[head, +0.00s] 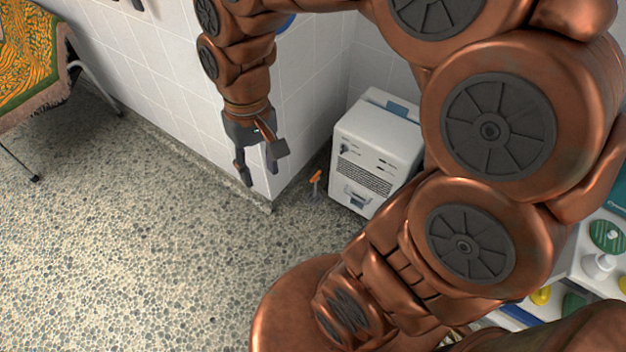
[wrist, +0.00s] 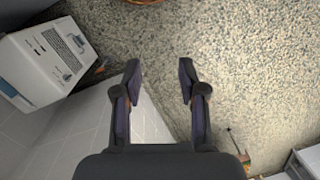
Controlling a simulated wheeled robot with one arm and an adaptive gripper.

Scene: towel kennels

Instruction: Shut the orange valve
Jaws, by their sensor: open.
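The orange valve (head: 316,178) is a small orange handle on a short grey stem, low near the floor in the head view. It sits between the tiled wall corner and a white machine. In the wrist view a small bit of orange (wrist: 101,68) shows beside the machine, partly hidden by the wall edge. My gripper (head: 258,174) is open and empty, pointing down in front of the tiled corner, left of the valve and apart from it. Its two fingers also show spread in the wrist view (wrist: 160,82), with only floor between their tips. The handle's exact angle is hard to tell.
The white machine (head: 376,150) stands right of the valve. The tiled wall corner (head: 290,120) projects close behind my gripper. A patterned towel (head: 30,55) hangs over a rack at the far left. The pebbled floor (head: 130,230) is open at left and front.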

